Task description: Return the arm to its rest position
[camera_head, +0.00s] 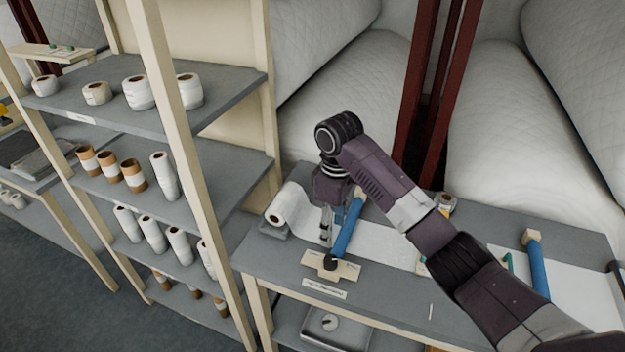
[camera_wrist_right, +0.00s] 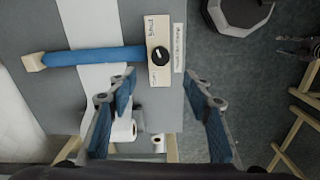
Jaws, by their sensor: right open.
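My right arm reaches in from the lower right in the head view, bent over the bench. My right gripper (camera_head: 327,222) points down above the bench, close to the blue roller bar (camera_head: 348,226) and the white roll (camera_head: 287,207). In the right wrist view its fingers (camera_wrist_right: 160,84) are spread apart with nothing between the tips. A dark shape at the right edge of that view looks like my left gripper (camera_wrist_right: 297,47); its jaws are too small to read. The left arm does not show in the head view.
A shelf rack (camera_head: 222,90) with white and brown rolls stands left of the bench (camera_head: 390,300). White sheet (camera_wrist_right: 92,25) runs under the blue bar, beside a black knob (camera_wrist_right: 160,53). A second blue bar (camera_head: 538,268) lies right.

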